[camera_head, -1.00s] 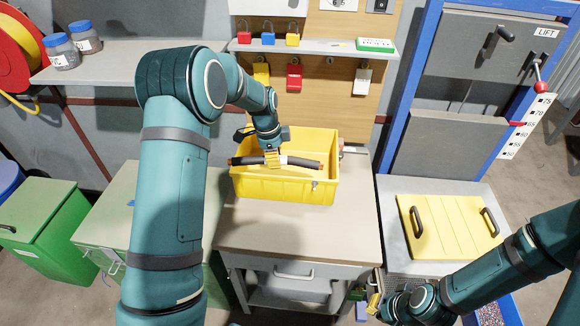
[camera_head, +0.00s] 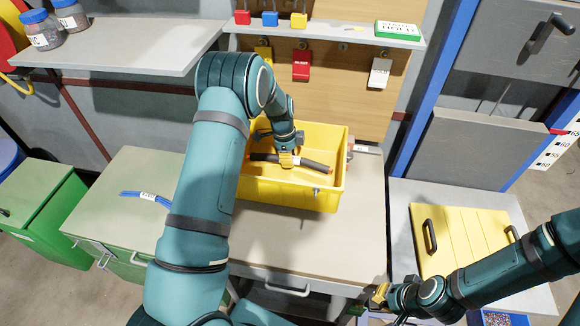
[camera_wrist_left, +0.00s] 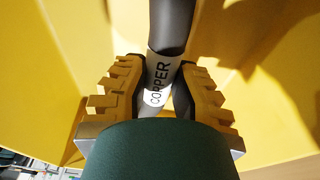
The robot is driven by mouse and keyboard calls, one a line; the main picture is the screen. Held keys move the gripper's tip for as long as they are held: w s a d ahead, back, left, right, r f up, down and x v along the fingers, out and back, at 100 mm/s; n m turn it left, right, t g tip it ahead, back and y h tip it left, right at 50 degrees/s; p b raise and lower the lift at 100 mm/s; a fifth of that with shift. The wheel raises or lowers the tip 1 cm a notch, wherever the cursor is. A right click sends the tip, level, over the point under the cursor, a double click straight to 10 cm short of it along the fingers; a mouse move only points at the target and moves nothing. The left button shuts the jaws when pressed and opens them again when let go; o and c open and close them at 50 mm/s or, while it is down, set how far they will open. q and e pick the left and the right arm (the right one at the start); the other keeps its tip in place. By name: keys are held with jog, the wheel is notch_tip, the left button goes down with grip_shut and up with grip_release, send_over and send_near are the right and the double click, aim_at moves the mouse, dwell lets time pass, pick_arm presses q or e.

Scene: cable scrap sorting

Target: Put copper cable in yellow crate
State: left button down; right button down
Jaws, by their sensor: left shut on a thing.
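The copper cable (camera_head: 313,165) is a dark, thick length with a white label and a copper-coloured end. In the left wrist view the label (camera_wrist_left: 159,80) reads COPPER. My left gripper (camera_head: 288,160) is shut on the cable around its labelled middle. The cable lies across the opening of the yellow crate (camera_head: 285,193), inside its walls as seen from the head; its height above the floor is hard to tell. Yellow crate walls (camera_wrist_left: 50,60) surround it in the left wrist view. My right gripper (camera_head: 380,293) is low at the right of the bench, apart from the crate; its jaw opening is unclear.
The crate stands on a grey bench (camera_head: 265,245). A blue cable (camera_head: 146,196) with a white label lies on the green cabinet at left. A shelf (camera_head: 330,33) with padlocks hangs behind. A yellow lid (camera_head: 465,240) with handles lies at right.

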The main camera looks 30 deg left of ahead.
aim_at(290, 170)
pick_arm(q)
jog(key=shift+f+b, duration=0.3)
jog(key=shift+f, duration=1.65)
jog(key=shift+r, duration=0.1)
jog(key=c, duration=0.9)
grip_release()
jog(key=r, duration=0.4)
jog(key=a+r+p, duration=0.1)
jog(key=r, duration=0.6)
jog(key=shift+s+a+r+p, duration=0.2)
jog(key=shift+a+r+p, duration=0.15)
jog(key=shift+a+r, duration=0.05)
